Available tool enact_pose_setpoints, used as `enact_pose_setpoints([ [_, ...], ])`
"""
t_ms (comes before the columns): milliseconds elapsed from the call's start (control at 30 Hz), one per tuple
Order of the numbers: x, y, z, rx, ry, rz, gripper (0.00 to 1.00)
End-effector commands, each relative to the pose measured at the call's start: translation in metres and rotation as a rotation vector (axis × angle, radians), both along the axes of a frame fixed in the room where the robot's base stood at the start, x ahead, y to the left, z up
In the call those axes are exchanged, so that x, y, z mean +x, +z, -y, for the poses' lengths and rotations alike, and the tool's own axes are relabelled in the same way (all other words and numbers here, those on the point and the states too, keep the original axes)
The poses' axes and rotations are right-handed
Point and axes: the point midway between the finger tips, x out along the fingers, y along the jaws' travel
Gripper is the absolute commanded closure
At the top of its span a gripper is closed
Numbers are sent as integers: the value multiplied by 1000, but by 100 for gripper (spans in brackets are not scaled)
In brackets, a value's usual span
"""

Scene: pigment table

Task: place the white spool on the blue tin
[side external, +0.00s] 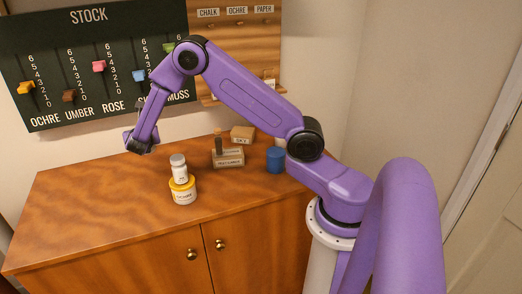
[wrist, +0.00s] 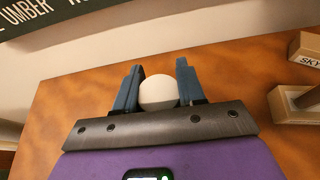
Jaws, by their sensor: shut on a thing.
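My gripper (wrist: 160,72) is shut on a white round thing, which I take for the white spool (wrist: 158,93); it sits between the two dark blue fingers in the wrist view. In the side view my gripper (side external: 139,142) is above the back left of the cabinet top, and the held thing cannot be made out there. The blue tin (side external: 276,160) stands upright on the cabinet top at the right, well to the right of my gripper, under my arm. It does not show in the wrist view.
A white jar (side external: 178,161) stands on a yellow-lidded tin (side external: 183,190) near the front. A labelled block (side external: 228,157) and a SKY box (side external: 242,135) lie between my gripper and the blue tin. The cabinet's left side is clear.

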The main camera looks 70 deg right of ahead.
Motion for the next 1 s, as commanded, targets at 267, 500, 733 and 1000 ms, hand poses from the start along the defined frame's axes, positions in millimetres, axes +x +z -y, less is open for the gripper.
enact_pose_setpoints([
  [267, 0, 74, -1, 3, 0, 8, 90],
  [500, 0, 120, -1, 3, 0, 6, 90],
  [733, -22, 133, 11, 1, -76, -1, 90],
  [1000, -85, 127, 40, 1, -292, -1, 90],
])
